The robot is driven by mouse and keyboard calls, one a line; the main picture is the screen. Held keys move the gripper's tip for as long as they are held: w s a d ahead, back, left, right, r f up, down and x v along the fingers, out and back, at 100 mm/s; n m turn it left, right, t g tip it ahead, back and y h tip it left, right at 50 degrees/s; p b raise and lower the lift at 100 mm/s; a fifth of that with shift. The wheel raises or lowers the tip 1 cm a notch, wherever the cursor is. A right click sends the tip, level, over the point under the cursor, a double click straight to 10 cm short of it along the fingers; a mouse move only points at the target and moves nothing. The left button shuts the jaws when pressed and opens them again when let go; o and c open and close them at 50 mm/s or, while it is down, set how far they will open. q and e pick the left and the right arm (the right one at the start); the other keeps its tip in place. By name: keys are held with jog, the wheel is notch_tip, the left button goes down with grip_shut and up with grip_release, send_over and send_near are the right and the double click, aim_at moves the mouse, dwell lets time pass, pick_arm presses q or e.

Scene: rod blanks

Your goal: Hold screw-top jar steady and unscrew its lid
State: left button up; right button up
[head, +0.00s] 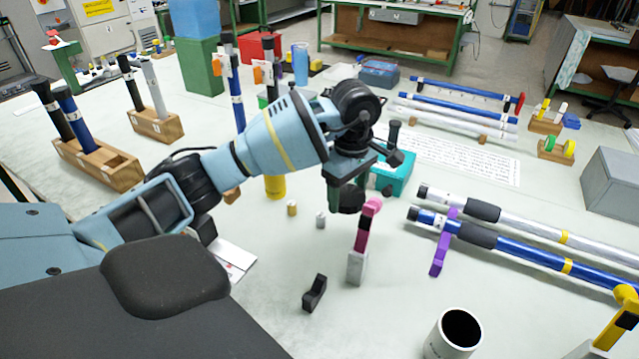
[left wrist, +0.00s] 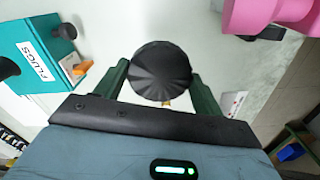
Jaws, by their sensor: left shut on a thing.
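My left gripper (head: 347,195) is shut on a black round piece (head: 348,204) with a ribbed rim, which looks like a lid. In the left wrist view this black piece (left wrist: 161,72) sits between the two green fingers (left wrist: 160,85). No jar body shows beneath it in the head view, and I cannot tell what is under it. A white open-topped cylinder (head: 440,346) with a dark inside stands at the bottom, apart from the gripper; I cannot tell whether it is the jar. My right gripper is not in view.
A pink stand (head: 364,225) is close right of the gripper; a teal plugs box (head: 395,179) is behind. Rods (head: 540,255) lie on the right over a purple stand (head: 443,242). A black holder (head: 314,293) stands in front. The table between is mostly clear.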

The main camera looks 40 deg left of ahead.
aim_at(345, 234)
pick_arm(q)
jog(key=shift+w, duration=0.15)
jog(key=shift+f, duration=5)
jog(key=shift+f, duration=0.2)
jog(key=o, duration=1.1)
jog(key=shift+r, duration=0.1)
